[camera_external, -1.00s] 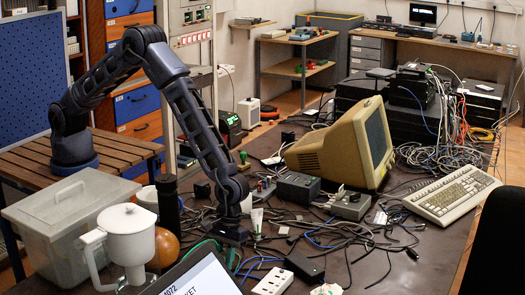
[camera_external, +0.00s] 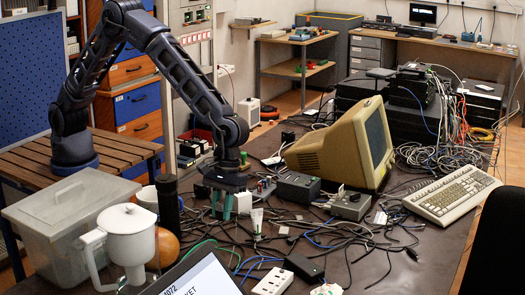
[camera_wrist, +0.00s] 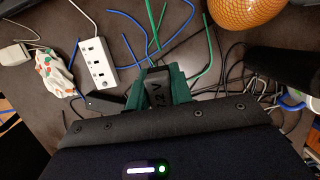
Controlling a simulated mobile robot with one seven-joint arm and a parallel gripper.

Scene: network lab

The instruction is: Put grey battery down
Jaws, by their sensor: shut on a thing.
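My gripper (camera_external: 221,208) hangs pointing down above the cluttered table, left of the beige monitor. In the wrist view its green fingers (camera_wrist: 157,90) are closed on either side of a dark grey block marked "12 V", the grey battery (camera_wrist: 155,86). In the external view the battery is mostly hidden between the fingers and hard to make out. The battery appears to be held clear of the tabletop (camera_wrist: 125,35).
A white power strip (camera_external: 272,281) and a black box (camera_external: 305,267) lie in front on the table. An orange ball (camera_external: 168,247), black cylinder (camera_external: 167,200), white jug (camera_external: 130,240) and grey bin (camera_external: 65,225) stand to the left. Loose cables (camera_external: 350,240) cover much of the tabletop.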

